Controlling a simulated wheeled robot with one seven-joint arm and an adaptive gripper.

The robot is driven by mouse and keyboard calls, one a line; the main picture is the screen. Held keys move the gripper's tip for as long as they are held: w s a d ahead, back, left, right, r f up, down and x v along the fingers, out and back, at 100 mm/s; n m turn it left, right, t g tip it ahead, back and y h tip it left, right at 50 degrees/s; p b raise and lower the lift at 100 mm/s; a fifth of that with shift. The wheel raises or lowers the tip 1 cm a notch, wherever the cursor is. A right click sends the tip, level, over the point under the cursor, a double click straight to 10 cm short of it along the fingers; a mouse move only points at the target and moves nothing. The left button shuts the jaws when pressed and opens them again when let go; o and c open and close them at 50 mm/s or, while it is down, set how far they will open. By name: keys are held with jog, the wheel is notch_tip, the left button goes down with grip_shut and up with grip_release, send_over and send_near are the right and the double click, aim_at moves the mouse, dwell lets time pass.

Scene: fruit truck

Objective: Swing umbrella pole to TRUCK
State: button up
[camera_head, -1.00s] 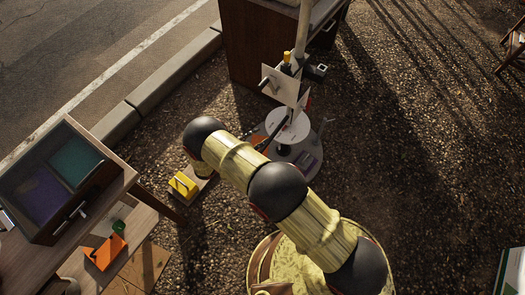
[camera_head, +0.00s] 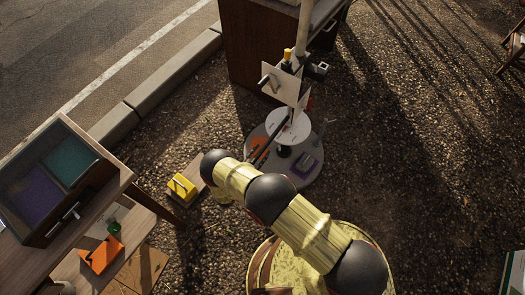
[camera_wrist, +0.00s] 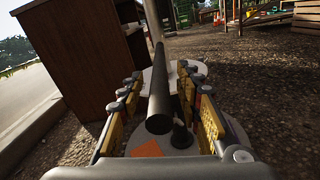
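The umbrella pole (camera_head: 304,35) rises beside the dark wooden cabinet in the head view, above a round grey base (camera_head: 310,174). A black bar (camera_head: 264,142) slants from the pole toward my arm. In the wrist view, the black bar (camera_wrist: 160,95) runs lengthwise between the fingers of my gripper (camera_wrist: 164,112), with its near end toward me. The fingers, with yellow pads, are spread apart, and gaps show on both sides of the bar. No truck can be made out.
The wooden cabinet (camera_head: 256,45) stands behind the pole. A wooden table with a display case (camera_head: 110,180) is at left, and a yellow item (camera_head: 182,187) lies on a low board near it. A curb (camera_head: 170,85) borders the road. Open gravel lies to the right.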

jog(key=shift+x, duration=1.05)
jog(key=shift+c, duration=1.3)
grip_shut()
